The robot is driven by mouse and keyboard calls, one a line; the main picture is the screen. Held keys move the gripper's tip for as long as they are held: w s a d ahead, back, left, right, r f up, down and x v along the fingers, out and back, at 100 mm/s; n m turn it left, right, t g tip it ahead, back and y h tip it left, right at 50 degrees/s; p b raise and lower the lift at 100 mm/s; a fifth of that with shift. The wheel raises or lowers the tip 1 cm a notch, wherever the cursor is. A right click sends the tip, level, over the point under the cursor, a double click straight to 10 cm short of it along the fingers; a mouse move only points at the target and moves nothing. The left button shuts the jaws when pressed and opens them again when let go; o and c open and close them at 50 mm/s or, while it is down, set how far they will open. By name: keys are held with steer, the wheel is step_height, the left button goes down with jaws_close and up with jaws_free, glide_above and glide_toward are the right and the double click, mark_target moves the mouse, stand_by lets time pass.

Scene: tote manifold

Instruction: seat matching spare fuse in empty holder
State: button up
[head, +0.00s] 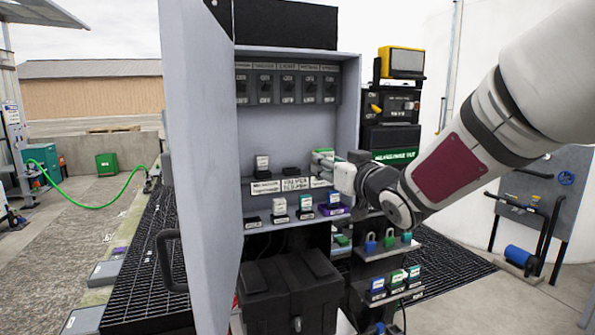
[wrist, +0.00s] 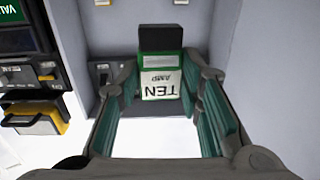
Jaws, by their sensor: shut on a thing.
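My gripper (head: 324,160) is inside the open grey cabinet, at the right end of the upper fuse shelf. In the wrist view my gripper (wrist: 163,84) has its teal-padded fingers on both sides of a fuse (wrist: 161,85). The fuse has a dark end, a green band and a white face that reads "TEN AMP", upside down. The black holder (head: 291,171) above the "VALVES" label shows no fuse. A white fuse (head: 262,163) stands in the holder to its left. My gripper hides the right end of this shelf. I cannot tell whether the held fuse touches a holder.
The open cabinet door (head: 203,160) stands at left. A black box (head: 290,290) sits below.

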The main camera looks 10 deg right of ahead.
steer(key=w, duration=1.1)
steer(key=y+b, duration=0.1)
steer(key=b, duration=0.6)
glide_above(291, 171)
steer(key=d, duration=0.1)
steer(key=shift+f+n, duration=0.3)
steer(key=shift+f, duration=0.8)
steer(key=shift+f+b, duration=0.65)
steer(key=shift+f, duration=1.6)
steer(key=shift+s, duration=0.1)
steer(key=o, duration=1.2)
